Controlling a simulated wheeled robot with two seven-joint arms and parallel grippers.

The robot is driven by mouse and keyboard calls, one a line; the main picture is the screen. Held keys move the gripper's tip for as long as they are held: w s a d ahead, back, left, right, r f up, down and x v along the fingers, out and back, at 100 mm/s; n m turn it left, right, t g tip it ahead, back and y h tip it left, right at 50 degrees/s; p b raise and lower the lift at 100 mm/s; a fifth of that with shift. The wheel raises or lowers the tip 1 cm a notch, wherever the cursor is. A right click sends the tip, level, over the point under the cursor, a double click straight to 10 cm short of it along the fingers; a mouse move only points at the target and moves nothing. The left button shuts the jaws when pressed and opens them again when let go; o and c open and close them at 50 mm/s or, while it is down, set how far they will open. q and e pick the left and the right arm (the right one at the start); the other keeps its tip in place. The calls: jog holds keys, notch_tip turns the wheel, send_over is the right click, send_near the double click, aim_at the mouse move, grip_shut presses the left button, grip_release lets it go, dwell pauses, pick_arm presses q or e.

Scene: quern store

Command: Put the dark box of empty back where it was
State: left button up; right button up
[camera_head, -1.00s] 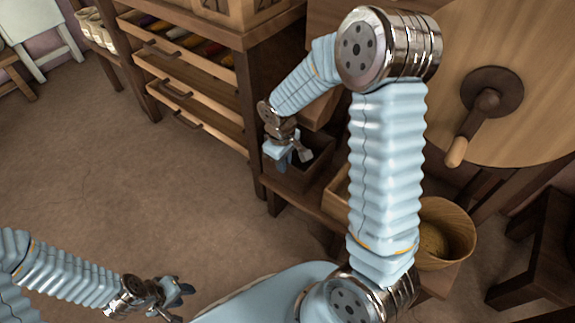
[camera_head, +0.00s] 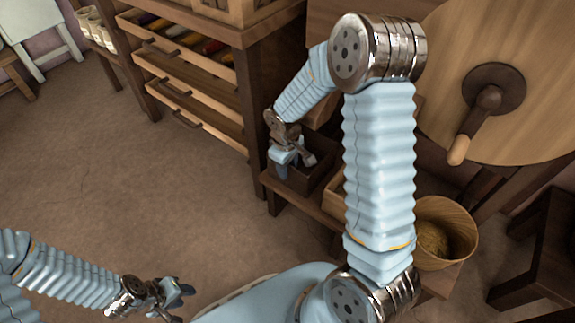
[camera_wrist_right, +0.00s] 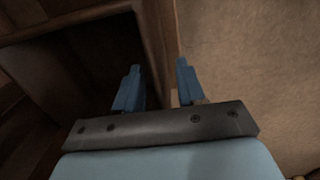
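The dark box (camera_head: 322,172) stands on a low wooden bench beside the drawer cabinet, partly hidden behind my right gripper and arm. In the right wrist view its near wall (camera_wrist_right: 160,48) runs between the two blue fingers. My right gripper (camera_head: 291,158) is at the box's left side, with one finger on the inner side of the wall and one outside. In the right wrist view the fingers (camera_wrist_right: 158,88) are apart; firm contact with the wall cannot be made out. The box's inside looks dark, with nothing visible in it. My left gripper (camera_head: 176,298) is open and empty over the floor.
A cabinet with open drawers (camera_head: 185,90) stands left of the box. A round basket (camera_head: 446,232) is on the bench at right, below a big wooden wheel with a crank (camera_head: 458,150). Another container is mostly hidden behind my right arm. The floor (camera_head: 110,180) at left is clear.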

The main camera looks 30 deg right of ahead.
jog(key=shift+r, duration=0.1)
jog(key=shift+r, duration=0.35)
notch_tip(320, 180, up, 11)
jog(key=p, duration=0.3)
jog(key=s+a+f+m+y, duration=0.1)
jog(key=s+a+f, duration=0.3)
jog(key=f, duration=0.4)
jog(key=s+a+f+m+y, duration=0.2)
jog(key=s+a+f, duration=0.3)
jog(key=f, duration=0.3)
jog(key=s+a+f+m+y, duration=0.1)
jog(key=s+a+f+m, duration=0.2)
jog(key=s+a+f, duration=0.2)
notch_tip(320, 180, down, 3)
jog(key=shift+a+f+m+t, duration=0.1)
jog(key=shift+a+m+t, duration=0.3)
jog(key=shift+a, duration=0.25)
jog(key=shift+s, duration=0.1)
